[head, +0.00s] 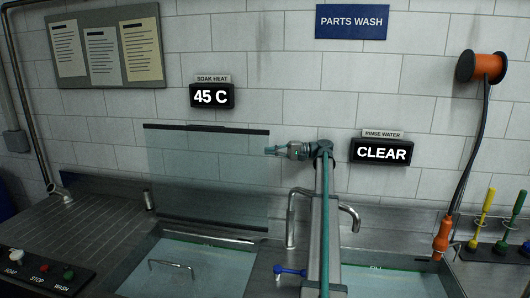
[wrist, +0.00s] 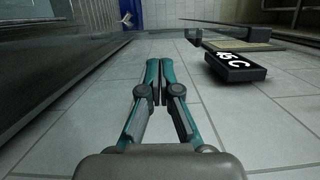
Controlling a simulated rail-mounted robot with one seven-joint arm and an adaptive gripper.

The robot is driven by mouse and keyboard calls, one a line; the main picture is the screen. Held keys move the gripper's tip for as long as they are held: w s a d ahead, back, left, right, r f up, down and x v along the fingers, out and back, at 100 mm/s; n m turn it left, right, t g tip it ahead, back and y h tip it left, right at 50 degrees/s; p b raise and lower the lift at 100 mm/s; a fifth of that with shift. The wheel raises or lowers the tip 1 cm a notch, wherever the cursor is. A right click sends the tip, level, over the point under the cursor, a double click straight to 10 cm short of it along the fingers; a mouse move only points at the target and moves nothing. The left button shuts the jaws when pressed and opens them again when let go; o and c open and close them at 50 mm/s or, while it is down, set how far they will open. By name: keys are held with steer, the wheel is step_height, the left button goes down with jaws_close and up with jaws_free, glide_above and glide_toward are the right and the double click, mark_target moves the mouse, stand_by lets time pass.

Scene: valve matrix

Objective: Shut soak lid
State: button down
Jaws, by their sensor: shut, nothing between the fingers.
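The soak lid (head: 205,180) is a see-through panel with a dark top edge. It stands upright at the back of the left basin in the head view, so it is open. My gripper (head: 270,151) points left, with its fingertips at the lid's right edge, a little below the top corner. I cannot tell whether they touch it or which side of the panel they are on. In the wrist view my teal fingers (wrist: 157,64) are together with nothing between them. The lid cannot be told apart clearly from the dark surfaces at left there.
The soak basin (head: 184,262) holds water and a wire handle (head: 172,263). A 45 C display (head: 212,96) sits on the wall above the lid; it also shows in the wrist view (wrist: 236,65). A faucet (head: 291,215) stands right of the soak basin.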

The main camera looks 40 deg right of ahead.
mark_target(251, 151)
steer(key=x, duration=0.8)
